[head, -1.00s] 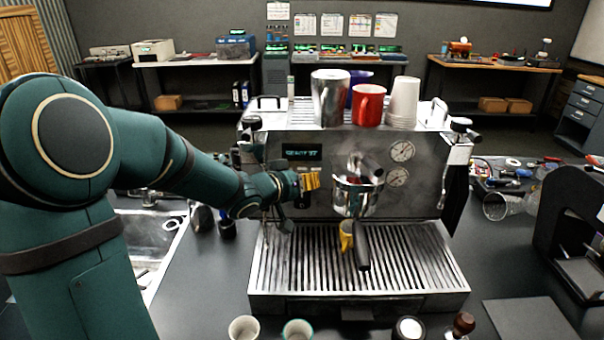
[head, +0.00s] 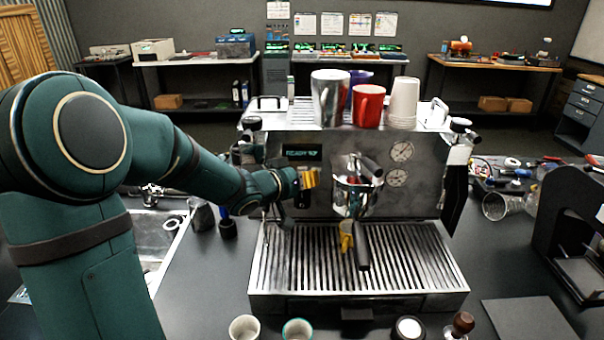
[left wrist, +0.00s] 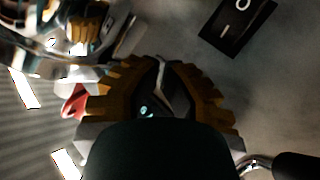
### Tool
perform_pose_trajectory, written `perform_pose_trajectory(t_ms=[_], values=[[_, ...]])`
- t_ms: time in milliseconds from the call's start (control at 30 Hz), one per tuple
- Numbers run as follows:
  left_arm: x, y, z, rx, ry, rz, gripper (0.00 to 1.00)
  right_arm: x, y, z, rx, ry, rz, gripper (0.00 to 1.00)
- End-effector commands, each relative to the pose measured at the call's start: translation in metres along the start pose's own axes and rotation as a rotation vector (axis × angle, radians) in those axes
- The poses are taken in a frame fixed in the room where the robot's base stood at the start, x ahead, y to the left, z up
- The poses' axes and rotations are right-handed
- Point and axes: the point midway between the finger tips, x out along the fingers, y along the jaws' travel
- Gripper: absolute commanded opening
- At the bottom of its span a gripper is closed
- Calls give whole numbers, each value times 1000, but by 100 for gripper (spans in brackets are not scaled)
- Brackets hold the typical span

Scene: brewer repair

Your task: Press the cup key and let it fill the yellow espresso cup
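The yellow espresso cup (head: 346,242) stands on the drip grate (head: 290,262) under the portafilter (head: 361,245), whose black handle partly hides it. The espresso machine's front panel (head: 410,200) carries a lit display (head: 302,152) that seems to read READY and a number. My left gripper (head: 311,178) is at the panel just below the display, with its yellow ridged fingers together. In the left wrist view the fingers (left wrist: 160,70) meet at their tips, and a small green-lit key (left wrist: 147,111) shows between them. I cannot tell whether they touch a key. My right gripper is out of view.
A rocker switch (left wrist: 238,22) is on the panel near the fingers. A steel pitcher (head: 329,98), red mug (head: 367,105) and paper cups (head: 404,102) stand on the machine. Two cups (head: 244,328) stand in front. A sink (head: 150,235) lies left.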

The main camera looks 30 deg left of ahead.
Motion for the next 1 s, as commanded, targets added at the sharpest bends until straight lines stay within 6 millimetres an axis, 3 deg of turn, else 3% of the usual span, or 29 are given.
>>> perform_pose_trajectory(t_ms=[1000], values=[[-12,9,9,0,0,1,0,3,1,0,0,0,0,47]])
